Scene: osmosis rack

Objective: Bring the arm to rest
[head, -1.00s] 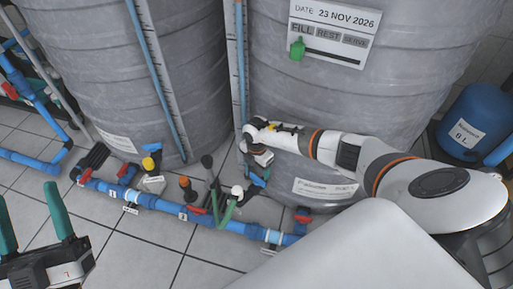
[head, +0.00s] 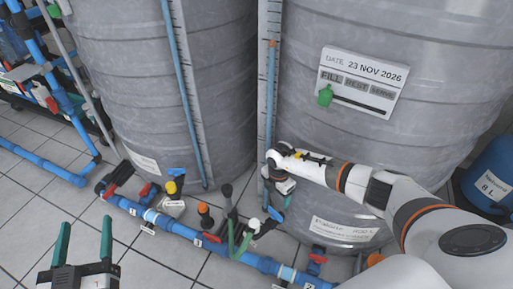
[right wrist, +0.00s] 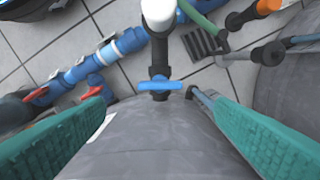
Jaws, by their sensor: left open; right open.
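My right arm (head: 385,195) reaches in from the right in the head view, across the front of the right grey tank. In the right wrist view, my right gripper (right wrist: 148,98) has its teal fingers wide apart, with nothing held. A blue valve handle (right wrist: 160,85) shows in the gap between the fingertips; whether they touch it I cannot tell. In the head view the right fingers are hard to make out by the pipework. My left gripper (head: 84,240) is open and empty at the lower left, fingers pointing up, over the floor.
Two large grey tanks (head: 165,75) stand behind. A blue pipe (head: 190,233) with red-handled valves runs along the floor before them. A date board (head: 362,80) with a green slider (head: 325,95) is on the right tank. A blue vessel (head: 492,178) stands at right. Tiled floor lies at left.

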